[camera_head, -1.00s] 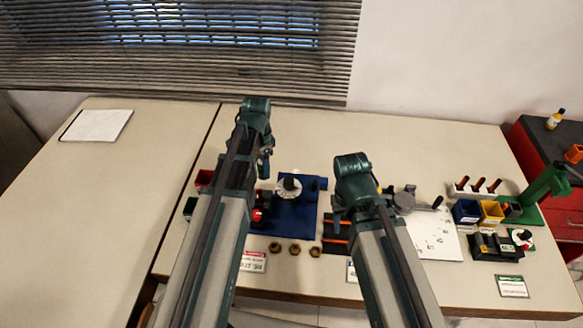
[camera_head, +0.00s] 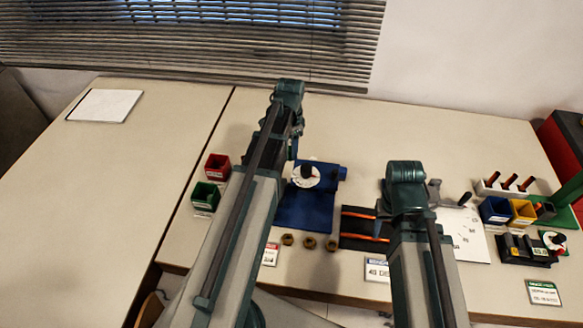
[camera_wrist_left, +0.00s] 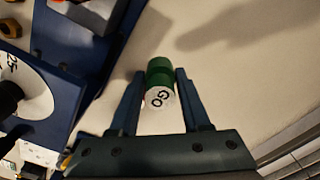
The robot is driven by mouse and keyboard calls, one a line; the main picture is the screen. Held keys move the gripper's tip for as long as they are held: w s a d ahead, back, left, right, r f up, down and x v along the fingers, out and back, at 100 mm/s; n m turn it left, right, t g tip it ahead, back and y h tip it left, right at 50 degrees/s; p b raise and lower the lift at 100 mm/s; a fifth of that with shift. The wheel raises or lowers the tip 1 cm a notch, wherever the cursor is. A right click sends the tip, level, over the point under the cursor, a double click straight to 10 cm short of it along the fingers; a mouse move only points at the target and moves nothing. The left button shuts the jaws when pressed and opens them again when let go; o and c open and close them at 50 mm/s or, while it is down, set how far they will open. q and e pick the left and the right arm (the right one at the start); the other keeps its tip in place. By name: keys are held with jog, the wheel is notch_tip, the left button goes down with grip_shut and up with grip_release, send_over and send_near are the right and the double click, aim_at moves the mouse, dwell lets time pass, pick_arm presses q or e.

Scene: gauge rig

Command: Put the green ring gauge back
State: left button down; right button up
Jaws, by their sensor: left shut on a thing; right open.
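The green ring gauge (camera_wrist_left: 160,77) shows in the left wrist view as a small green cylinder with a white end face marked "GO". My left gripper (camera_wrist_left: 159,73) is shut on it, one blue finger on each side. Pale tabletop lies behind it, and a shadow falls on the table. In the head view my left gripper (camera_head: 293,148) is beyond the bins, beside the blue fixture; the gauge cannot be made out there. My right gripper (camera_head: 384,207) is open near a black tray with orange strips (camera_head: 358,239), its fingers largely hidden by my arm.
A blue fixture (camera_head: 300,215) carries a white dial (camera_head: 304,176). Red (camera_head: 217,166) and green (camera_head: 206,195) bins stand left of my left arm. Several brass nuts (camera_head: 309,243) lie in front. Blue and yellow bins (camera_head: 522,212) stand at right. The left table is mostly clear.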

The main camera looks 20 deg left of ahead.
pick_arm(q)
jog(key=shift+f+b, duration=0.95)
jog(key=shift+f, duration=0.65)
pick_arm(e)
jog(key=shift+f, duration=1.6)
pick_arm(q)
jog(key=shift+f, duration=0.1)
pick_arm(e)
jog(key=shift+f, duration=0.1)
pick_arm(q)
notch_tip(320, 180, down, 4)
jog(key=b, duration=0.3)
jog(key=shift+r+b, duration=0.25)
jog(key=shift+b, duration=0.05)
pick_arm(e)
notch_tip(320, 180, down, 3)
jog(key=shift+f, duration=0.2)
pick_arm(q)
jog(key=shift+f, duration=0.2)
pick_arm(e)
jog(key=shift+f, duration=0.25)
pick_arm(q)
jog(key=shift+c, duration=1.8)
grip_release()
pick_arm(e)
jog(key=shift+r, duration=0.1)
pick_arm(q)
jog(key=shift+r, duration=0.2)
pick_arm(e)
jog(key=shift+r, duration=0.15)
